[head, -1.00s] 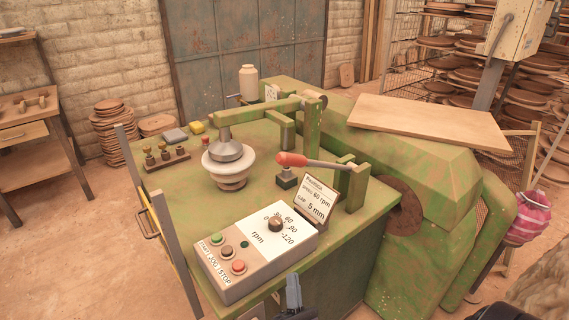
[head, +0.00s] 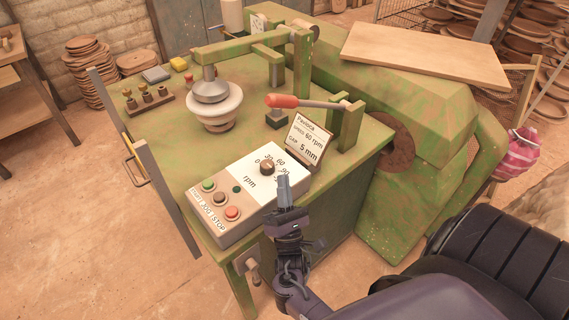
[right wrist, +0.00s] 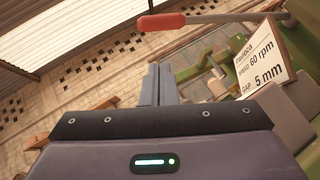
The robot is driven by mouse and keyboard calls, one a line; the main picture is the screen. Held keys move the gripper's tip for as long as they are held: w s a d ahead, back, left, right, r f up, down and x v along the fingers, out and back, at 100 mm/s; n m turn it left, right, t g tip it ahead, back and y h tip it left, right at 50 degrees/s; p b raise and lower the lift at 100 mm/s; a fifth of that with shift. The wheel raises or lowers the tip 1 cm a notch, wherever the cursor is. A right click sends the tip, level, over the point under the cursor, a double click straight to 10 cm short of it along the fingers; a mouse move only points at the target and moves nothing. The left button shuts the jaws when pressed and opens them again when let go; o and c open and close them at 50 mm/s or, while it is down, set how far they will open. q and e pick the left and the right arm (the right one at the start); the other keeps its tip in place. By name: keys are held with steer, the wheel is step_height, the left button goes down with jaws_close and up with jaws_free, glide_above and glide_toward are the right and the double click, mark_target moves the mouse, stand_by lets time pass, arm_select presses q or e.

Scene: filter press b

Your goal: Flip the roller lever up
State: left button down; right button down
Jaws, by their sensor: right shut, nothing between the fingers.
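The roller lever (head: 312,103) is a metal rod with a red-orange grip at its left end. It lies about level, its right end at a green bracket (head: 348,125) on the machine top. In the right wrist view the lever's red grip (right wrist: 163,22) shows above and ahead of the fingers. My right gripper (head: 284,182) is shut and empty. It is in front of the control box, below and nearer than the lever, not touching it. It also shows in the right wrist view (right wrist: 158,75). My left gripper is not in view.
The control box (head: 225,226) with dial and buttons sits at the machine's front edge. A sign card (head: 305,140) stands beneath the lever. A white bowl on a wheel head (head: 215,112) stands left of the grip. A wooden board (head: 425,52) lies on the green housing.

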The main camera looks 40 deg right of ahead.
steer(key=p+x, duration=0.4)
steer(key=x, duration=1)
steer(key=shift+w+d+r+p, duration=0.2)
steer(key=shift+w+p, duration=0.1)
steer(key=shift+p, duration=0.05)
